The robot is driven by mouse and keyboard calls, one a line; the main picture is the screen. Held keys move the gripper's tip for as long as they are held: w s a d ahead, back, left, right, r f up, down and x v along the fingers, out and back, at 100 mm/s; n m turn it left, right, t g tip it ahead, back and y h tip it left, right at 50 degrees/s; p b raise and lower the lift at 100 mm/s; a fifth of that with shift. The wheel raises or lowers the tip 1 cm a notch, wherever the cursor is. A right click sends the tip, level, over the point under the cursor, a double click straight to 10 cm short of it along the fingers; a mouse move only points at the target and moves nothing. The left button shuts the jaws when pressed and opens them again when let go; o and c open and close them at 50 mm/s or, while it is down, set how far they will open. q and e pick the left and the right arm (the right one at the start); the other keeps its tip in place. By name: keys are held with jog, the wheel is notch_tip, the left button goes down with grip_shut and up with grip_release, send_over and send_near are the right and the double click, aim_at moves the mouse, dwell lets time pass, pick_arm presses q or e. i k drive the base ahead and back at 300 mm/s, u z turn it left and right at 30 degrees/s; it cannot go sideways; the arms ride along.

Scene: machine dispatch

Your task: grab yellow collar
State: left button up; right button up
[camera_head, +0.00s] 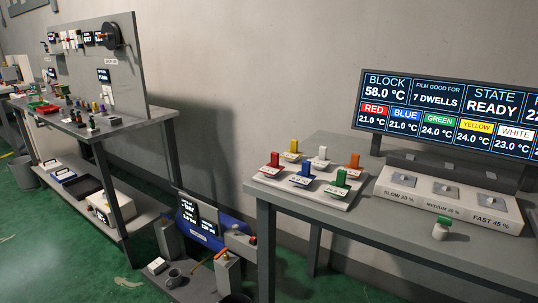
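The yellow collar (294,146) shows as a small yellow piece at the back of a light board (300,192) on the near table. It stands above a pale labelled base. Red (275,158), white (323,152), orange (354,160), blue (306,169) and green (341,177) pieces stand around it on the same board. At this size I cannot tell the yellow piece's exact shape. Neither of my grippers shows in the head view.
The grey table (395,245) has free room in front of the board. A wide display (450,112) is behind. A long bench (105,128) stands at left.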

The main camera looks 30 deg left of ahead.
aim_at(291, 155)
jog(key=u, duration=2.5)
jog(key=i, duration=3.2)
jog(key=z, duration=3.35)
